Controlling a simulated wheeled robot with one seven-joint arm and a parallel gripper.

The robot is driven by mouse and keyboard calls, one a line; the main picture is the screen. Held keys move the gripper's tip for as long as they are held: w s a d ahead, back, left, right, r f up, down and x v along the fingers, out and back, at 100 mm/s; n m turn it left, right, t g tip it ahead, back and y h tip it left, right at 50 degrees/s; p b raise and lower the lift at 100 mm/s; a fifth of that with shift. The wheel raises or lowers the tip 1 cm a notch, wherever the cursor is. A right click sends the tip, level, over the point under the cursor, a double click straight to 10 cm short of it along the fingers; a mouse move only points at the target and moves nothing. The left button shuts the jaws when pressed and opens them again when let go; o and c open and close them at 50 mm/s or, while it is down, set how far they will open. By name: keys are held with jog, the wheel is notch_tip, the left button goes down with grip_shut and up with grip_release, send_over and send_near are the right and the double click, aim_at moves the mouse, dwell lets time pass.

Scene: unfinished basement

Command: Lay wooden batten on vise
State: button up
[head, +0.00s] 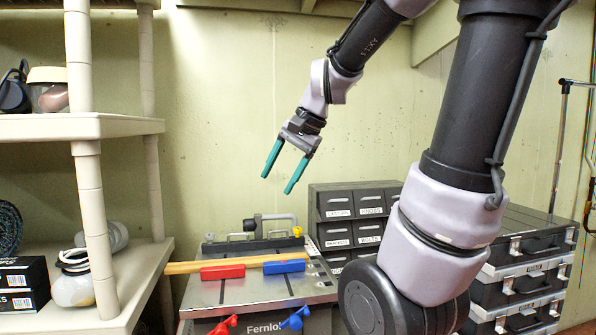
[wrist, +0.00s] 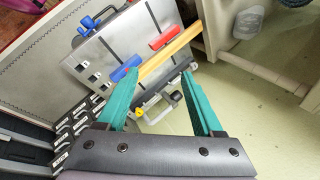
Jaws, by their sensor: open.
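The wooden batten (head: 215,265) lies lengthwise across the top of a grey metal workbench, and its left end sticks out past the bench edge. It also shows in the wrist view (wrist: 176,49). A red block (head: 222,272) and a blue block (head: 284,266) sit along its front side. A grey and black fixture (head: 262,230) with a bent handle stands behind it; I cannot tell which part is named the vise. My gripper (head: 279,181) is open and empty, well above the bench. Its teal fingers also frame the wrist view (wrist: 160,84).
The workbench top (head: 250,292) is otherwise largely clear, with red and blue handles at its front. A cream shelf (head: 85,127) stands at the left. Labelled dark drawers (head: 355,203) and stacked black cases (head: 530,245) stand at the right. The wall is behind.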

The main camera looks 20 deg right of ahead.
jog(key=s+r+n+t+h, duration=0.2)
jog(key=s+n, duration=0.3)
jog(key=s, duration=0.3)
jog(key=shift+s+d+r+t, duration=0.2)
jog(key=shift+d+t, duration=0.2)
